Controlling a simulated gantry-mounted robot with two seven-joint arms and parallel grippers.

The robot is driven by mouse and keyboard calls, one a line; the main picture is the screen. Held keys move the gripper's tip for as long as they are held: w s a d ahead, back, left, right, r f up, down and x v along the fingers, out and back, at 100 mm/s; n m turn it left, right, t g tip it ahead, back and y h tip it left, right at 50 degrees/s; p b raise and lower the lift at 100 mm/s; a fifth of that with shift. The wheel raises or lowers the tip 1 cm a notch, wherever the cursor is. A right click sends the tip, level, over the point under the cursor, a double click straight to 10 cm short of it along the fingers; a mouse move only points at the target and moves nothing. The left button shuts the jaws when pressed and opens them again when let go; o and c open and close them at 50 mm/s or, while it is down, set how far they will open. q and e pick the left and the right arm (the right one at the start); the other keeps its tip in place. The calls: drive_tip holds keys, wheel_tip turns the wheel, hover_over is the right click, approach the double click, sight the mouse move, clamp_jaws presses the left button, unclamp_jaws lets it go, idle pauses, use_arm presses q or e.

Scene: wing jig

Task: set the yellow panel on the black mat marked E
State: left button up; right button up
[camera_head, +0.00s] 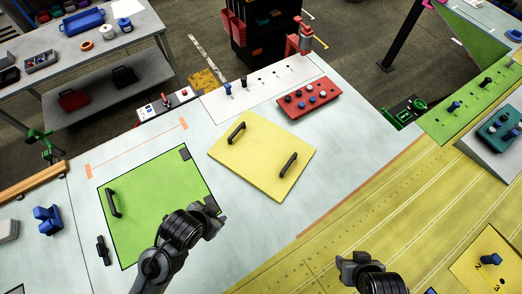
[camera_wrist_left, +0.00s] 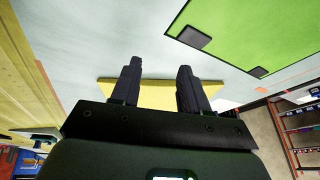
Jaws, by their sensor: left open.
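The yellow panel (camera_head: 262,152) lies flat on the pale table, with two black handles (camera_head: 236,132) on top. In the left wrist view a strip of the yellow panel (camera_wrist_left: 155,95) shows beyond my fingers. My left gripper (camera_head: 215,208) is over the right edge of a green panel, to the lower left of the yellow panel and apart from it. Its fingers (camera_wrist_left: 160,85) are apart with nothing between them. My right gripper (camera_head: 352,262) is at the bottom, over the yellow wing surface; its jaw opening is unclear. I cannot make out a black mat marked E.
The green panel (camera_head: 150,215) with a black handle lies left of the yellow panel. A red tray (camera_head: 308,100) of small parts and a white strip (camera_head: 265,88) with pegs lie behind it. Blue parts (camera_head: 47,220) sit at the far left. Bare table lies right of the yellow panel.

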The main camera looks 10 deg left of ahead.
use_arm(q)
drive_tip(key=w+d+r+m+t+h+p, duration=0.1)
drive_tip(key=w+d+r+m+h, duration=0.15)
drive_tip(key=w+d+m, duration=0.65)
drive_tip(key=w+d+r+m+t+h+p, duration=0.1)
drive_tip(key=w+d+r+m+h, duration=0.3)
drive_tip(key=d+m, duration=0.85)
drive_tip(key=m+g+y, duration=0.3)
drive_tip(key=m+y, duration=0.3)
drive_tip(key=m, duration=0.8)
approach(289, 163)
drive_tip(key=b+x, duration=0.2)
drive_tip(key=x, duration=0.1)
drive_tip(key=shift+w+a+f+h+b, duration=0.15)
drive_tip(key=shift+f+h+b, duration=0.1)
drive_tip(key=shift+f+b, duration=0.15)
use_arm(e)
drive_tip(key=shift+f, duration=0.3)
use_arm(q)
drive_tip(key=shift+x, duration=2.65)
drive_tip(key=shift+c, duration=0.3)
